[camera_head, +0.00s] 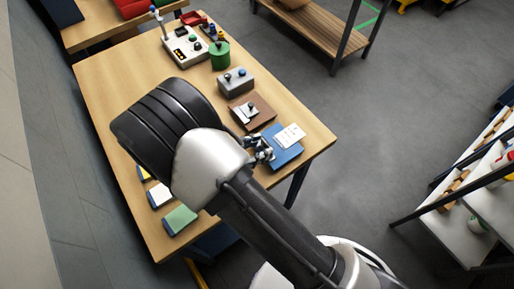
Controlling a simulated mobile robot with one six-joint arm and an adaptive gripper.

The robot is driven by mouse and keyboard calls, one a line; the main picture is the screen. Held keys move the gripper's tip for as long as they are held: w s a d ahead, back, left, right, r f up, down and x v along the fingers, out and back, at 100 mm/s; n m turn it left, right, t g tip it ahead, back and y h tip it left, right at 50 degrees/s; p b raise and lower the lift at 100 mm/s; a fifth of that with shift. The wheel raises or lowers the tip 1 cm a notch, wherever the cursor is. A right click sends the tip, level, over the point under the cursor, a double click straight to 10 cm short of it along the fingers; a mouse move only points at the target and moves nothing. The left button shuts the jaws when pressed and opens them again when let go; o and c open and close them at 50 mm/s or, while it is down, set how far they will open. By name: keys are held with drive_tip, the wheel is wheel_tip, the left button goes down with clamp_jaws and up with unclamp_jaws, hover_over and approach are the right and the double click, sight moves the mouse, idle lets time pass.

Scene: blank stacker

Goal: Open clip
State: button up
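A blue board (282,157) with a white card (290,136) on it lies near the right end of the wooden table. My gripper (266,153) is small and dark over the left part of this board. I cannot tell whether it touches anything or how its fingers stand. A brown board (262,103) with a grey metal piece (247,111) lies just behind it. I cannot tell for sure which of these pieces is the clip.
A grey box with knobs (236,82), a green cylinder (219,57) and a white control panel (185,46) stand farther back on the table (110,75). Coloured pads, one of them green (180,219), lie along the front left edge. A shelf (460,195) stands at the right, across open floor.

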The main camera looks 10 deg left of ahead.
drive_tip(key=shift+f, duration=0.1)
clamp_jaws()
idle(0.5)
